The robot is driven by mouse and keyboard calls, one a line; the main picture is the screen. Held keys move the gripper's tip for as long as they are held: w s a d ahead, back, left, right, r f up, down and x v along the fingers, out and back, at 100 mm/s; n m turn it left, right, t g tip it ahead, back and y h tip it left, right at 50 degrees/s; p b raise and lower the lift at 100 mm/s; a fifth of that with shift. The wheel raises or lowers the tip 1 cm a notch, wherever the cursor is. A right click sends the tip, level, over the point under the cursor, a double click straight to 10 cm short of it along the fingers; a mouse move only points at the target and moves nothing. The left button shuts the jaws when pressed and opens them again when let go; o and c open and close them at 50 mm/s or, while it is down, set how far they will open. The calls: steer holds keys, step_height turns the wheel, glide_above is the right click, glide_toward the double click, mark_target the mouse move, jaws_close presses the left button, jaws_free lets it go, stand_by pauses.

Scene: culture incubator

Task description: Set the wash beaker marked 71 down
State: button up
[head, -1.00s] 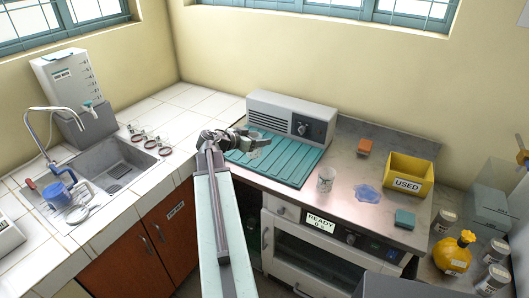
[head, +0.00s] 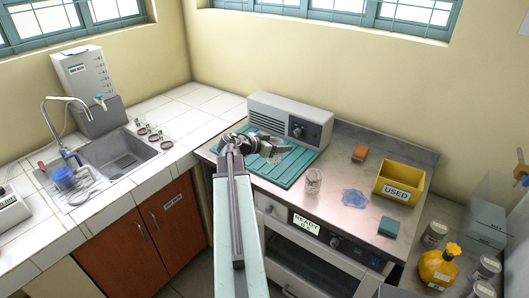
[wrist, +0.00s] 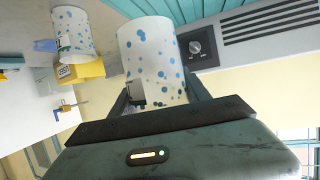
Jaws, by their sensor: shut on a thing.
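My gripper (head: 268,150) is shut on a pale beaker (wrist: 152,60) with blue spots, which fills the middle of the wrist view between the two fingers. In the head view the held beaker (head: 276,156) is small and partly hidden by my gripper, over the teal ribbed mat (head: 292,178). I cannot tell whether its base touches the mat. No number can be read on it. A second spotted beaker (head: 313,180) stands upright on the grey worktop, right of the mat; it also shows in the wrist view (wrist: 72,32).
A grey box with a dial (head: 290,119) stands right behind the mat. A blue patch (head: 355,198), an orange block (head: 359,153), a teal block (head: 388,227) and the yellow USED bin (head: 378,188) are to the right. Several glass pieces stand by the sink (head: 90,175).

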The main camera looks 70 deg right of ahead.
steer(key=w+a+f+b, duration=0.3)
steer(key=w+a+b, duration=0.1)
steer(key=w+a, duration=0.1)
steer(key=shift+n+t+h, duration=0.3)
steer(key=shift+n, duration=0.1)
steer(key=d+f+b, duration=0.1)
steer(key=d+f, duration=0.1)
steer(key=d, duration=0.3)
steer(key=w+d+f+b, duration=0.1)
steer(key=d+b, duration=0.1)
steer(key=d, duration=0.3)
steer(key=d+f+b, duration=0.1)
steer(key=d+f, duration=0.1)
steer(key=d, duration=0.3)
steer(key=shift+w+d+f+b, duration=0.25)
steer(key=shift+d+f+b, duration=0.05)
steer(key=shift+d+b, duration=0.1)
steer(key=shift+r+p, duration=0.25)
steer(key=shift+p, duration=0.05)
steer(key=shift+f, duration=0.2)
steer(key=o, duration=1.4)
